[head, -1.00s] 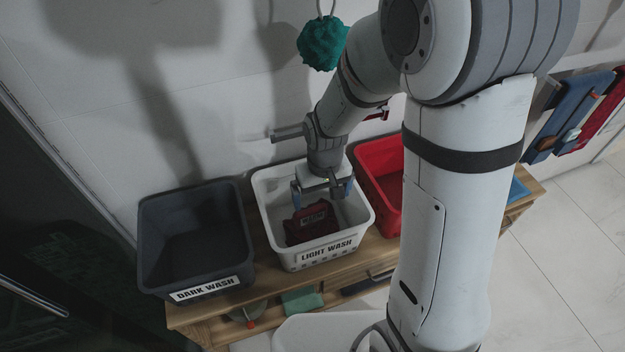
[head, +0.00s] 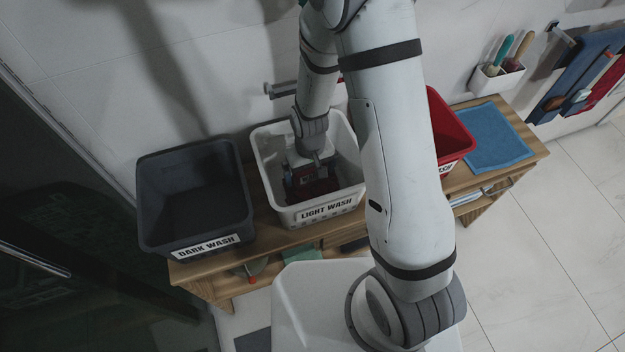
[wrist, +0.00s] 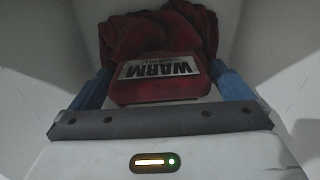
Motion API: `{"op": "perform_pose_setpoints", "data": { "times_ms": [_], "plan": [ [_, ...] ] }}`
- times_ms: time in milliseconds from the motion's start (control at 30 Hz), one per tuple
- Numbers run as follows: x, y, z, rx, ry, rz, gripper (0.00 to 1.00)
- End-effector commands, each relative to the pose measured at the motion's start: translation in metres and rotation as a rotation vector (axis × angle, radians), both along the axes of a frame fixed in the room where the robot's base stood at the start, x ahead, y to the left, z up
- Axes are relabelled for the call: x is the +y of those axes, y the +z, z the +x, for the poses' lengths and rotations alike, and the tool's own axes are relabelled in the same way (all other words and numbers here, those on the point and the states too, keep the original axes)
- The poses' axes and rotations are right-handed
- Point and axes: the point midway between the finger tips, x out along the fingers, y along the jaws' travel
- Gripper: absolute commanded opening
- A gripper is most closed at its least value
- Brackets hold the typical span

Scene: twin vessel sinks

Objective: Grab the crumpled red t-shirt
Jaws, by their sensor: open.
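The crumpled red t-shirt (head: 316,187) lies in the white bin labelled LIGHT WASH (head: 328,213). In the wrist view the t-shirt (wrist: 160,35) is a dark red bundle with a pale patch lettered WARM, upside down. My gripper (head: 308,181) is inside the white bin, pointing down at the t-shirt. In the wrist view its two blue fingers are apart, one on each side of the near part of the t-shirt. My gripper and arm hide part of the t-shirt in the head view. I cannot tell whether the fingers touch the cloth.
A dark grey DARK WASH bin (head: 205,243) stands to the left, and a red bin (head: 452,140) to the right, partly behind my arm. All stand on a wooden bench (head: 262,215) against the tiled wall. A blue cloth (head: 495,138) lies at the bench's right end.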

Motion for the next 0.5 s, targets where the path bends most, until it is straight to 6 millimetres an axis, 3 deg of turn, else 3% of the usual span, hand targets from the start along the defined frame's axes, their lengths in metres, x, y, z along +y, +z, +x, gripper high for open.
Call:
{"op": "perform_pose_setpoints", "data": {
  "times_ms": [267, 500],
  "plan": [
    [-0.0004, -0.0033, 0.0003, 0.0, -0.001, 0.0, 1.0],
    [-0.0007, -0.0031, 0.0003, 0.0, -0.001, 0.0, 0.81]
  ]
}}
